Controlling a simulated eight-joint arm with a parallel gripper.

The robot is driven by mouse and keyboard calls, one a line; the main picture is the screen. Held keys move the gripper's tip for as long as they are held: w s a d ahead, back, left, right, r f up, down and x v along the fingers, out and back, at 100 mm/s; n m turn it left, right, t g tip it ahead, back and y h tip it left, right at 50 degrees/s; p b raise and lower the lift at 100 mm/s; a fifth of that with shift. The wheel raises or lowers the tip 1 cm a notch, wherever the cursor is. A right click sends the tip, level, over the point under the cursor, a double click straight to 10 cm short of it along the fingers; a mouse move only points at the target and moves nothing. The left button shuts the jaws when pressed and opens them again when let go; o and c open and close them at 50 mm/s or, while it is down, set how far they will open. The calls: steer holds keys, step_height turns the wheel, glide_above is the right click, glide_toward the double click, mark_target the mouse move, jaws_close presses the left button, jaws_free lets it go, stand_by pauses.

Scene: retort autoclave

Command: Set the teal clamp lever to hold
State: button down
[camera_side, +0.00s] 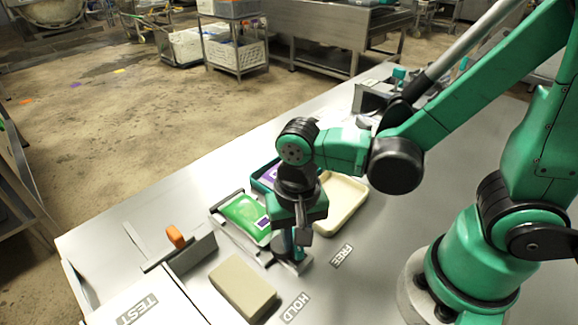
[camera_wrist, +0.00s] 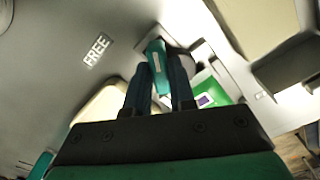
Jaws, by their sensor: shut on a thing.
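The teal clamp lever (camera_wrist: 156,60) stands between my gripper's fingers in the wrist view. My gripper (camera_wrist: 161,82) is shut on it. In the side view my gripper (camera_side: 300,238) points down over the clamp's grey base (camera_side: 290,264), and the fingers hide much of the lever. The FREE label (camera_side: 342,256) lies on the table to the right of the clamp, and the HOLD label (camera_side: 296,308) lies in front of it. The FREE label also shows in the wrist view (camera_wrist: 96,50). I cannot tell the lever's exact angle.
A green pouch (camera_side: 240,212) lies in a frame behind and left of the clamp. A tan block (camera_side: 243,288) sits close at front left. A cream tray (camera_side: 346,200) stands behind my gripper. An orange-knobbed handle (camera_side: 176,237) and a TEST label (camera_side: 137,310) are farther left.

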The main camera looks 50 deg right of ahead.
steer(key=shift+m, duration=1.1)
steer(key=c, duration=0.7)
jaws_free()
steer(key=shift+c, duration=0.2)
steer(key=shift+r, duration=2.8)
